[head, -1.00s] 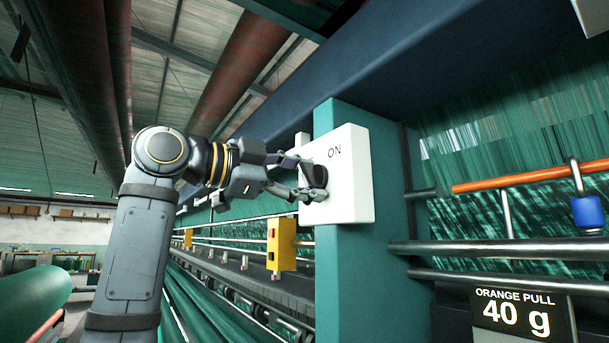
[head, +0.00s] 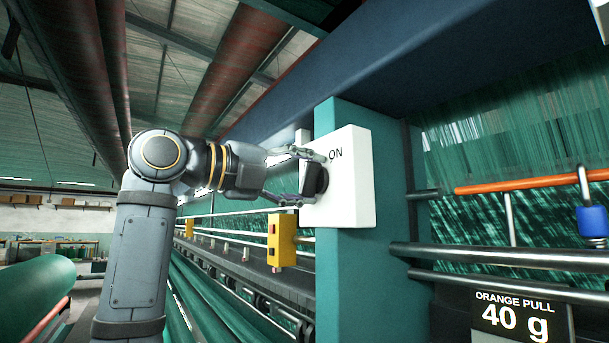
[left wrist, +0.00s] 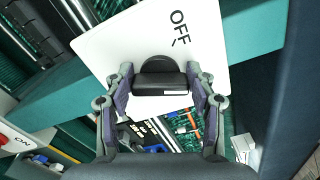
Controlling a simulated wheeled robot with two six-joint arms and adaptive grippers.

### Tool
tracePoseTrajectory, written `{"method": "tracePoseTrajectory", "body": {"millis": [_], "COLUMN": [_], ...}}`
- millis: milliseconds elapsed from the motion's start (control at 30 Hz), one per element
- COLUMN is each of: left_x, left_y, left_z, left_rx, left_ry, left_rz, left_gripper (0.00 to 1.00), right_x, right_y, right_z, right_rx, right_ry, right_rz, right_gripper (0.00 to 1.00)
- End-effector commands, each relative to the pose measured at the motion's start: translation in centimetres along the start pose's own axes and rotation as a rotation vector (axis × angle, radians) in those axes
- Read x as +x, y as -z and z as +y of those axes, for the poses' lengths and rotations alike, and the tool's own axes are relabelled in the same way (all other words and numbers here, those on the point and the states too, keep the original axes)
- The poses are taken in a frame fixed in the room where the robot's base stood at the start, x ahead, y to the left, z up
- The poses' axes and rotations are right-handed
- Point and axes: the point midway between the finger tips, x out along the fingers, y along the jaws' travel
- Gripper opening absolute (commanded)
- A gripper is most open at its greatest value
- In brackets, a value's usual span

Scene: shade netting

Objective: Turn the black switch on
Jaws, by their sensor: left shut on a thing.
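The black switch (head: 316,180) is a round knob with a raised bar, on the face of a white box (head: 352,190) fixed to a teal post. The word ON is printed on the box above the knob. My left gripper (head: 307,178) is shut on the knob, one finger above it and one below. In the left wrist view the knob (left wrist: 160,72) lies between the two fingers (left wrist: 160,86), and the word OFF shows beside it on the white box (left wrist: 110,45). A small white mark is on the bar. My right gripper is not in view.
A yellow box (head: 281,242) with buttons hangs left of the post (head: 340,285). To the right are an orange bar (head: 530,183), metal rails, a blue weight (head: 592,220) and a sign (head: 512,314) reading ORANGE PULL 40 g. A dark blue beam (head: 400,65) runs overhead.

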Motion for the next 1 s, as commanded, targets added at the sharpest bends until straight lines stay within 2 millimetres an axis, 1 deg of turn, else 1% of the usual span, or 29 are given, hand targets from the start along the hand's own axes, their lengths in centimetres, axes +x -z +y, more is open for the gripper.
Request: {"method": "tracePoseTrajectory", "body": {"millis": [200,500,733,1000], "left_x": [0.03,0.03,0.04,0.03], "left_y": [0.0,0.05,0.07,0.08], "left_z": [-0.06,-0.1,-0.1,-0.11], "left_rx": [0.176,0.342,0.4,0.415], "left_ry": [-0.003,-0.003,-0.003,-0.003], "left_rz": [0.002,0.002,0.002,0.002], "left_gripper": [0.25,0.25,0.25,0.25], "right_x": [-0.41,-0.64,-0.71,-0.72], "right_y": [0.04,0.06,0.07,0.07], "right_z": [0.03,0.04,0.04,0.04], "right_rx": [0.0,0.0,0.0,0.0], "right_ry": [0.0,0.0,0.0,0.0], "right_rz": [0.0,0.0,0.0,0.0], "right_gripper": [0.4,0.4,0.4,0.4]}}
